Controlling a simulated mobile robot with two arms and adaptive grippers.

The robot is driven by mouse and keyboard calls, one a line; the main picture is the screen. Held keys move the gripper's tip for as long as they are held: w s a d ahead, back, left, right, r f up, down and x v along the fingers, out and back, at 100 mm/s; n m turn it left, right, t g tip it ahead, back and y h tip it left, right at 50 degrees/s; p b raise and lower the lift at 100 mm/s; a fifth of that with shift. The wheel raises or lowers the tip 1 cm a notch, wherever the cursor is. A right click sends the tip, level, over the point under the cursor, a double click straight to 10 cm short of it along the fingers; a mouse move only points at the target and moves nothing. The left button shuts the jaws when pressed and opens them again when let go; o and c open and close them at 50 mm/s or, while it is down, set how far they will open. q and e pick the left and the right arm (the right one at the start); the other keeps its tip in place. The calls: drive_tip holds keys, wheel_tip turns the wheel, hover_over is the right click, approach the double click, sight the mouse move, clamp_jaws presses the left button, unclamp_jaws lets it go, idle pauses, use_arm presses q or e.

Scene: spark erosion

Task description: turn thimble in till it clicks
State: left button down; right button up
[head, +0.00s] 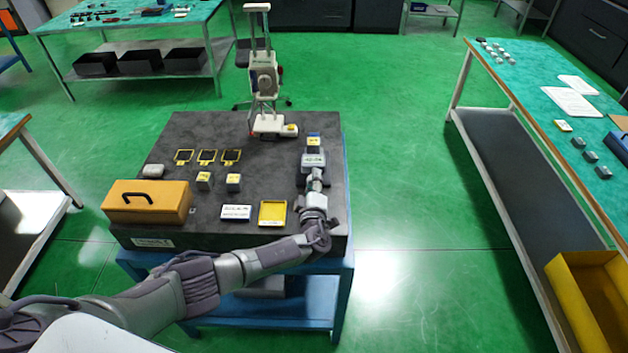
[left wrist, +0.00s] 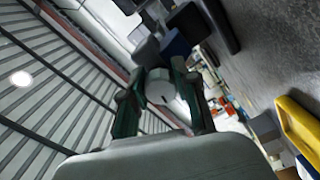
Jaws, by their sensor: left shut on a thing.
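A grey measuring device with a pale display (head: 314,160) stands at the right side of the dark stone table (head: 270,175). My left gripper (head: 315,181) reaches in from the front, right at the near end of the device. In the left wrist view its two fingers (left wrist: 162,100) are on either side of a round, pale grey end with a dark line, which looks like the thimble (left wrist: 160,88), and are shut on it. In the head view the thimble is hidden by the gripper. My right gripper is in neither view.
A yellow-orange case (head: 148,201), a white label plate (head: 236,212) and a yellow tray (head: 261,214) lie along the front. Two small blocks (head: 218,181) and several yellow frames (head: 207,156) are further back. A tall stand (head: 264,85) is at the back edge.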

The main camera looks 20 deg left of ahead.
use_arm(q)
drive_tip(key=shift+m, duration=0.3)
drive_tip(key=c, duration=0.8)
unclamp_jaws()
drive_tip(key=shift+c, duration=0.2)
drive_tip(key=shift+s+d+r, duration=0.25)
drive_tip(key=shift+s+d, duration=0.05)
drive_tip(key=shift+s, duration=0.05)
drive_tip(key=v, duration=1.1)
drive_tip(key=shift+s+a+f, duration=0.1)
drive_tip(key=shift+a+f, duration=0.1)
